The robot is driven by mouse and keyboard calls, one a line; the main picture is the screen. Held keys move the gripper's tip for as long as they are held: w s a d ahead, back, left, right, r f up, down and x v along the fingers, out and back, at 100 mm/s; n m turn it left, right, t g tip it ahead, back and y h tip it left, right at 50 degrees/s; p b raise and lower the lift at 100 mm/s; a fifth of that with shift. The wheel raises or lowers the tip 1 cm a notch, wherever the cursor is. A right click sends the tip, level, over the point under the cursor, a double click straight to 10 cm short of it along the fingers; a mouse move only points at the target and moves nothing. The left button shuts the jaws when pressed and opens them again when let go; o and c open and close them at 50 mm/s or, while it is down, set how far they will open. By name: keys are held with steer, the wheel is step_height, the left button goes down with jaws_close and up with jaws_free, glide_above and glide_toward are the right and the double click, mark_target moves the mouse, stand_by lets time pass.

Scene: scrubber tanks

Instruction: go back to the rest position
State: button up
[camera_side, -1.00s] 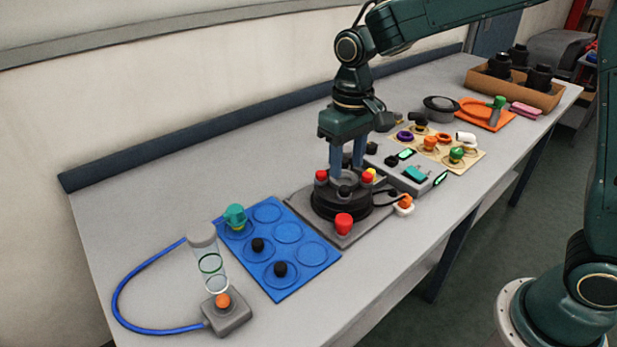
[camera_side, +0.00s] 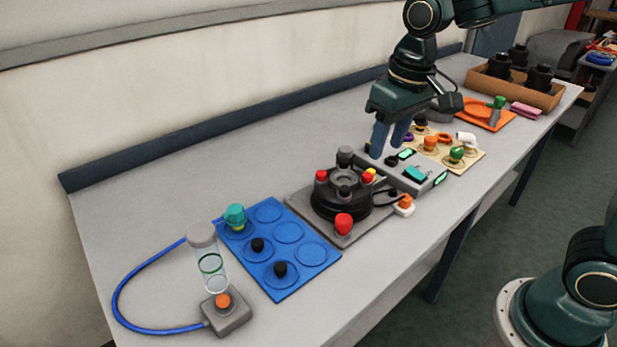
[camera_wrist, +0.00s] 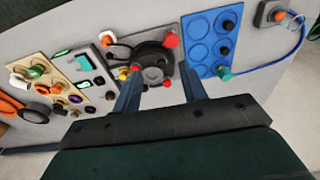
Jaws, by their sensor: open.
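My gripper (camera_side: 386,150) is open and empty, with its two blue fingers pointing down above the grey control box (camera_side: 425,181) in the side view. In the wrist view its fingers (camera_wrist: 160,88) stand apart with nothing between them. The black round turntable fixture (camera_side: 340,198) with red knobs (camera_side: 343,222) and a grey centre hub stands to the left of the gripper. The fixture also shows beyond the fingers in the wrist view (camera_wrist: 153,56). No rest position is marked in the frames.
A blue tray (camera_side: 288,232) with round recesses holds a teal knob and black knobs. A clear cylinder (camera_side: 210,262) stands by a grey button box. A tan board (camera_side: 464,163) with coloured valves, an orange mat (camera_side: 477,112) and a cardboard box (camera_side: 545,97) lie to the right. The back strip of the table is clear.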

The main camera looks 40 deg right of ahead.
steer(key=s+d+r+t, duration=0.1)
steer(key=s+d+t, duration=0.1)
steer(key=s, duration=0.6)
steer(key=s+d+r+t, duration=0.1)
steer(key=s+d+t, duration=0.1)
steer(key=s, duration=0.6)
steer(key=shift+s+d+r, duration=0.2)
steer(key=shift+d+r, duration=0.1)
